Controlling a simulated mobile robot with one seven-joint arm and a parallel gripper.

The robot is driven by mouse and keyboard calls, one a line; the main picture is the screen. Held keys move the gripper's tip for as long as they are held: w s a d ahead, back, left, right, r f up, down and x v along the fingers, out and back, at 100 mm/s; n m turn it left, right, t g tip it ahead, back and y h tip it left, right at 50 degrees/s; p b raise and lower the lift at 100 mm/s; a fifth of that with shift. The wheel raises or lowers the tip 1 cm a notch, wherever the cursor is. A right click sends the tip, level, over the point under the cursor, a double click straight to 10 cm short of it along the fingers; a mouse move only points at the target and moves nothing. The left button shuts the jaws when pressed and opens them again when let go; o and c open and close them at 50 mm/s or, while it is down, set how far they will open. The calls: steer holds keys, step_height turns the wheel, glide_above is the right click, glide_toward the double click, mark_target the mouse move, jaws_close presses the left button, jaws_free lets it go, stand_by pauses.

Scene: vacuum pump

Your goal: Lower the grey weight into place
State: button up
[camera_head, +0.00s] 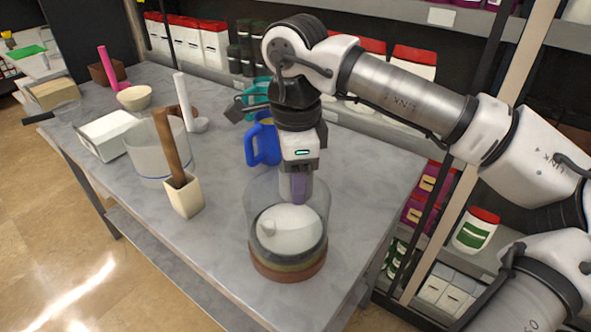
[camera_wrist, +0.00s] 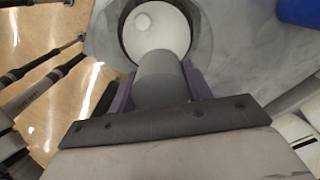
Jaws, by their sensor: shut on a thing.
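My gripper (camera_head: 296,188) points down over a clear round vessel (camera_head: 252,215) on the grey table. It is shut on the grey weight (camera_wrist: 160,78), a smooth cylinder between my two purple fingers in the wrist view. In the head view the weight (camera_head: 297,186) shows at the fingers, near the vessel's upper part. Inside the vessel is a white disc (camera_head: 290,230) with a small round knob at its left. The disc also shows beyond the weight in the wrist view (camera_wrist: 170,35). I cannot tell whether the weight touches the disc. The vessel has a reddish-brown base (camera_head: 288,272).
A blue jug (camera_head: 262,145) stands close behind my gripper. A square pot with a wooden rod (camera_head: 185,195), a clear container (camera_head: 143,160) and a white box (camera_head: 107,134) stand to the left. Shelves with jars run behind. The front table edge is near the vessel.

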mark_target(296, 224)
steer(key=shift+f+b, duration=2.55)
steer(key=shift+f, duration=1.1)
steer(key=shift+f+b, duration=0.5)
steer(key=o, duration=1.3)
steer(key=shift+r+p, duration=4.4)
steer(key=shift+r, duration=2.25)
steer(key=shift+f, duration=0.1)
